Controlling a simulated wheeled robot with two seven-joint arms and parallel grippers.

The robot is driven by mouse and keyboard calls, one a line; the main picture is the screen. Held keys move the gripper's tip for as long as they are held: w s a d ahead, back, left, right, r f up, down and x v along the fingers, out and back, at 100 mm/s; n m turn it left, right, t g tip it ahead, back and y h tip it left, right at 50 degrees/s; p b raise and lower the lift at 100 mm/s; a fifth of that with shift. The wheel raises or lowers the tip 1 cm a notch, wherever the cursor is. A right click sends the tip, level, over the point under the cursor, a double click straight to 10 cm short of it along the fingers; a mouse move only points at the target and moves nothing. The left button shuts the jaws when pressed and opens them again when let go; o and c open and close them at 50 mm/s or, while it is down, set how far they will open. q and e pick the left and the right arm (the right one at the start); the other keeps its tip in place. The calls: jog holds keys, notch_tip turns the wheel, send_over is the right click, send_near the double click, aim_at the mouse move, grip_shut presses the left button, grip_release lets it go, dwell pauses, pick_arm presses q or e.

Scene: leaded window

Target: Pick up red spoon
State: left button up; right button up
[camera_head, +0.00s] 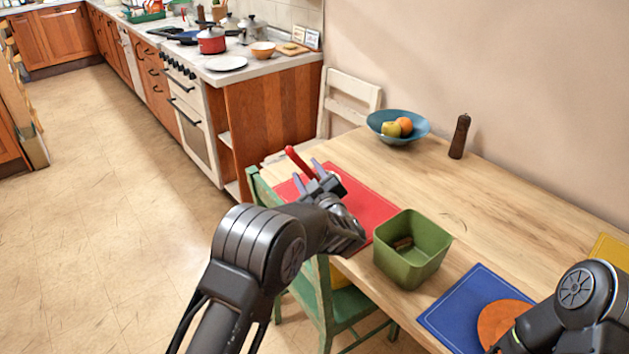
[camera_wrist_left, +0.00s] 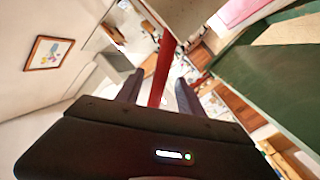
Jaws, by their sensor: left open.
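The red spoon (camera_head: 300,162) shows as a red handle just beyond my left gripper (camera_head: 318,182), over the far-left end of the table. In the left wrist view the red spoon (camera_wrist_left: 160,75) runs between the two fingers of the left gripper (camera_wrist_left: 157,92). The left gripper is open, with a finger on each side of the red handle. I cannot tell whether either finger touches it. The spoon's lower end is hidden behind the gripper. My right arm is at the lower right, and its gripper is out of view.
A red mat (camera_head: 372,210) lies under the left gripper. A green box (camera_head: 412,262) stands nearby on the wooden table (camera_head: 480,225). A blue fruit bowl (camera_head: 385,132) and brown mill (camera_head: 460,136) are at the back. A green chair (camera_head: 318,290) is at the table's left edge.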

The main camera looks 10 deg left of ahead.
pick_arm(q)
jog(key=shift+w+a+r+p, duration=0.1)
jog(key=shift+w+a+p, duration=0.2)
jog(key=shift+w, duration=0.15)
jog(key=p+x, duration=0.1)
jog(key=x, duration=0.3)
dwell(0.4)
grip_shut()
dwell(0.4)
